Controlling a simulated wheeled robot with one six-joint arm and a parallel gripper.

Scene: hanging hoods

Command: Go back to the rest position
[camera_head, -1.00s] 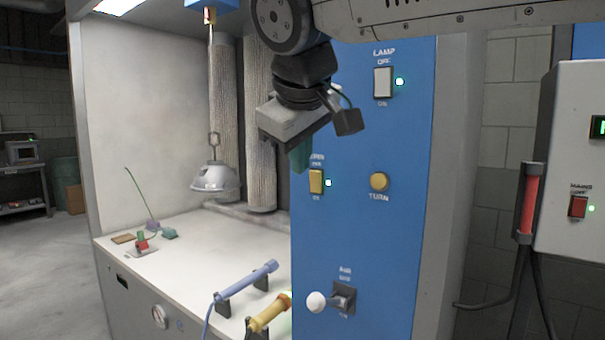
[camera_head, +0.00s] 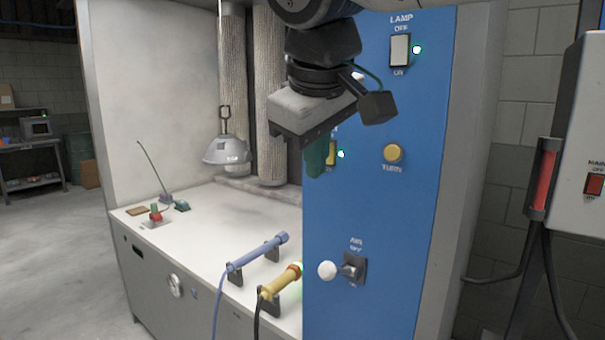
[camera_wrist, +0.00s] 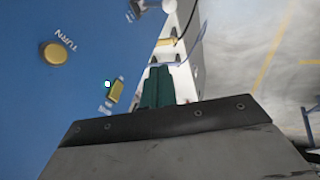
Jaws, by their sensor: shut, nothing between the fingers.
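My gripper (camera_head: 317,158) hangs from the dark wrist in front of the blue panel (camera_head: 385,215) in the head view. Its green fingers are together with nothing between them. They partly cover a yellow switch (camera_head: 331,152) with a lit green light beside it. In the wrist view the green fingers (camera_wrist: 158,86) point past the panel's edge. The yellow switch (camera_wrist: 116,91) shows to their left there, apart from them in the picture. I cannot tell the gap between fingers and panel in depth.
The panel also has a lamp switch (camera_head: 400,50), a yellow turn button (camera_head: 393,153) and an air lever with a white knob (camera_head: 327,270). Blue (camera_head: 258,252) and yellow (camera_head: 280,282) tools rest on the bench. A lamp hood (camera_head: 227,150) hangs behind. Open floor lies left.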

